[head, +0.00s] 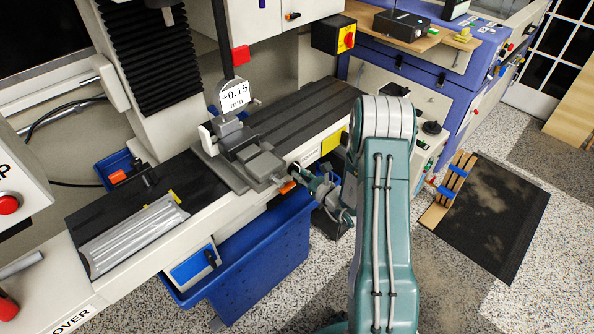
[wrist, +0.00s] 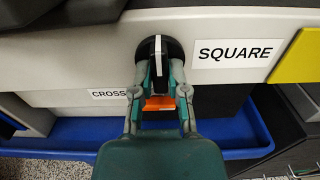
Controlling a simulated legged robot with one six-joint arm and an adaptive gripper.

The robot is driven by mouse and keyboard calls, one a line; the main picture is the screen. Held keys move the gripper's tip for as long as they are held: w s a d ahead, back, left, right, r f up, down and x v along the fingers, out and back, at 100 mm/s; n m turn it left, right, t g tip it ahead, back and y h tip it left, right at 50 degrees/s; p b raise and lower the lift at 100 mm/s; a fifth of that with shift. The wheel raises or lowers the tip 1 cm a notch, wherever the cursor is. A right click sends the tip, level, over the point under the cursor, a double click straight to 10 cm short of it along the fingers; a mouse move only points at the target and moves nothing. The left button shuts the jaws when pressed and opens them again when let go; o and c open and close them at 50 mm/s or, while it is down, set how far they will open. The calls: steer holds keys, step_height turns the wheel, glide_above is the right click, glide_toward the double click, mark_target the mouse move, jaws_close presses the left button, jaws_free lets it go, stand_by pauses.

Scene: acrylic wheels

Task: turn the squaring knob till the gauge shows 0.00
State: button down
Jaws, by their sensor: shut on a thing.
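The gauge (head: 234,96) stands above the grey vise on the machine table and reads +0.15 mm in the head view. The squaring knob (wrist: 174,48) is black and round with a pale upright bar, left of the SQUARE label (wrist: 238,53) in the wrist view. My gripper (wrist: 158,72) is shut on the knob's bar, one finger on each side. In the head view my gripper (head: 297,170) is at the table's front edge, and the knob is too small to make out there.
An orange block (wrist: 159,103) shows between my fingers, below the knob. A CROSS label (wrist: 108,93) is partly hidden by my left finger. A blue bin (head: 262,262) stands under the machine's front. A clear tray (head: 133,235) lies on the table's left end.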

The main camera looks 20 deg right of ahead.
steer(key=n, duration=0.4)
steer(key=shift+n, duration=0.3)
steer(key=n, duration=0.4)
steer(key=shift+d+r, duration=0.1)
steer(key=shift+n, duration=0.3)
steer(key=n, duration=0.4)
steer(key=shift+w, duration=0.1)
steer(key=shift+n, duration=0.3)
